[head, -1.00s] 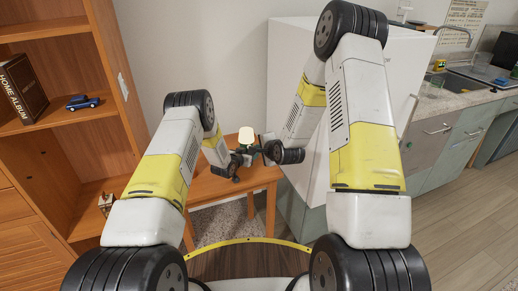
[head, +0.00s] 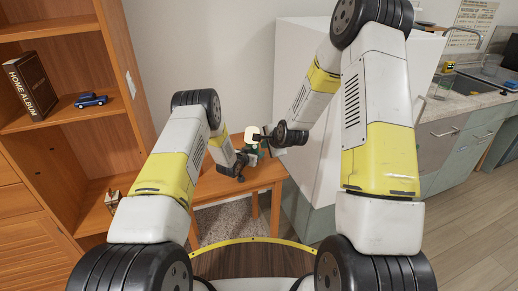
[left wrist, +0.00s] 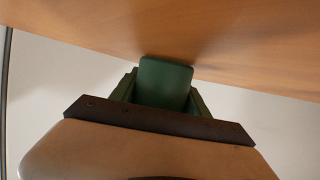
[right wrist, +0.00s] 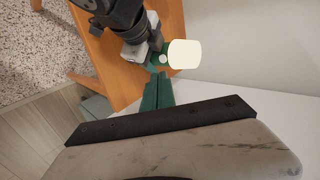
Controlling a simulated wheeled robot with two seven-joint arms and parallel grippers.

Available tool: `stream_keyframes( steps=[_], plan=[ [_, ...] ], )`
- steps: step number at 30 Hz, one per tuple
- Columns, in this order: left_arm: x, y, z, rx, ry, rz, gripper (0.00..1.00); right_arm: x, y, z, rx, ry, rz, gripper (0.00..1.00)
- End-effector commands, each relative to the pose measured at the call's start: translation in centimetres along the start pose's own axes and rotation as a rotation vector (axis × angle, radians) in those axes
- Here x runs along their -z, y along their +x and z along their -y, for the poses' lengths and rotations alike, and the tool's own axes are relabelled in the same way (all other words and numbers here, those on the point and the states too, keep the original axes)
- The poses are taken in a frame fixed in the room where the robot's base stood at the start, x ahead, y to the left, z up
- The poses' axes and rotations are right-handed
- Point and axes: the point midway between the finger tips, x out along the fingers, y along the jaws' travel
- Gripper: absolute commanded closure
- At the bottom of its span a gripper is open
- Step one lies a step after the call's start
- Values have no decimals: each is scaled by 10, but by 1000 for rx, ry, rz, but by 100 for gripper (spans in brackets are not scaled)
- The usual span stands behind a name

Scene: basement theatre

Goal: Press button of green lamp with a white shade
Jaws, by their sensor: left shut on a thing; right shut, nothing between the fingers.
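A small pale round spot, perhaps the button, shows on the green lamp base (right wrist: 155,66) beside the shade. My right gripper (right wrist: 157,84) is shut and empty, with its tips close to the base; I cannot tell if they touch. My left gripper (head: 246,160) is shut on the lamp's green base (left wrist: 165,82) from the left.
The wooden table (head: 262,176) is small, with a white wall behind it. A tall white cabinet (head: 300,60) stands close on the right. A wooden bookcase (head: 60,125) with a book and a blue toy car (head: 91,100) stands on the left.

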Motion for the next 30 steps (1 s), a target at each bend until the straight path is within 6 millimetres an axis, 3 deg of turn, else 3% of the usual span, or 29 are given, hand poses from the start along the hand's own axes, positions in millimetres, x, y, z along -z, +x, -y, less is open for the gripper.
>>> stream_keyframes(
  steps=[1,16,30],
  plan=[
    [-9,-2,2,4,-2,17,100,0,-2,3,-16,2,3,100],
    [-9,-2,2,3,-2,17,100,-2,1,2,-45,2,9,100],
    [-8,-2,2,2,-2,16,100,-3,77,-1,-43,1,9,100]
  ],
)
